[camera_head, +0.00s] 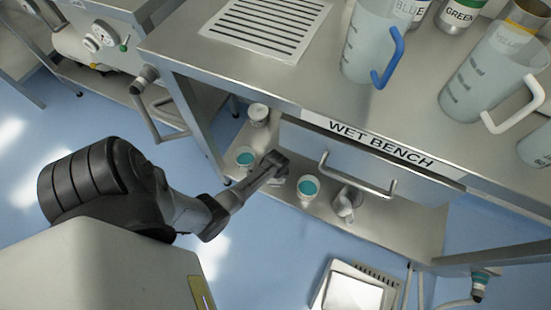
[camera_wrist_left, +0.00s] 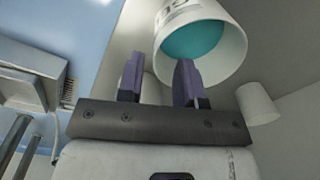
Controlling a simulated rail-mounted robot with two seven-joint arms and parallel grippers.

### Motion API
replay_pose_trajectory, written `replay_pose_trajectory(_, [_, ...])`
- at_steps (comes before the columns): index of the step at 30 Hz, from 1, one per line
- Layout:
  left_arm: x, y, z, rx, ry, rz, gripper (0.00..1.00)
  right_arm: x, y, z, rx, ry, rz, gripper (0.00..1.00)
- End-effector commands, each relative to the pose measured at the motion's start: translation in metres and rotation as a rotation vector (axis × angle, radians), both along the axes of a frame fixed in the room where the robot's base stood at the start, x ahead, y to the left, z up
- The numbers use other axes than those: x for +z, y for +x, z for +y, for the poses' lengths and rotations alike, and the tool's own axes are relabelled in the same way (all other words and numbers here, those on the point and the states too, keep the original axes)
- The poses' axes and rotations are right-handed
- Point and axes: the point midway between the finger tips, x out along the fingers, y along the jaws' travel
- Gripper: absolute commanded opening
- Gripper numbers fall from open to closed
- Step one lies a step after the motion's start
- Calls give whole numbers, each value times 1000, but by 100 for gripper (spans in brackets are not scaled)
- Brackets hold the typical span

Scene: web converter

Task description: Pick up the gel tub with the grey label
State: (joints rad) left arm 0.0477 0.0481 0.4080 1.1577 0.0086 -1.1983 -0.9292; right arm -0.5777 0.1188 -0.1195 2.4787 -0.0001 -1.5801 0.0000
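In the head view, two open white tubs with teal gel stand on the lower shelf under the wet bench: one left of my left gripper (camera_head: 275,166), one (camera_head: 307,188) to its right. A pale thing is mostly hidden below the gripper. In the left wrist view, a white tub with teal gel (camera_wrist_left: 207,42) is close beyond my fingers (camera_wrist_left: 158,68), overlapping the right one. Its label has dark lettering, partly cut off; I cannot tell its colour. The fingers are apart with nothing between them. Contact with the tub is unclear. My right gripper is out of view.
The lower shelf (camera_head: 385,226) also holds a white container (camera_head: 258,114) at the back left and a grey-white object (camera_head: 346,203) at the right. A drawer with a bar handle (camera_head: 357,176) overhangs it. Jugs stand on the bench top (camera_head: 330,85).

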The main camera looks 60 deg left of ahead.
Motion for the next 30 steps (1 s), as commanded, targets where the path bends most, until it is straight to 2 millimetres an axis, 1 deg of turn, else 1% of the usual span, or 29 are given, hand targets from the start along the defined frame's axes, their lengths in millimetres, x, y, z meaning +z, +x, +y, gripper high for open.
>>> replay_pose_trajectory(5, [-7,-1,-1,0,0,0,33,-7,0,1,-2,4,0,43])
replay_pose_trajectory(15, [-44,-4,-3,1,-1,0,33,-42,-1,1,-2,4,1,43])
replay_pose_trajectory(18, [-51,-4,-2,0,0,0,33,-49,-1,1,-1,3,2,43])
replay_pose_trajectory(26, [-51,-4,-2,0,0,0,33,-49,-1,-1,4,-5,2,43])
replay_pose_trajectory(27, [-51,-4,-2,0,0,0,32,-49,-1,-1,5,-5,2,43])
replay_pose_trajectory(30, [-51,-4,-2,0,0,0,23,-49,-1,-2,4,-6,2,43])
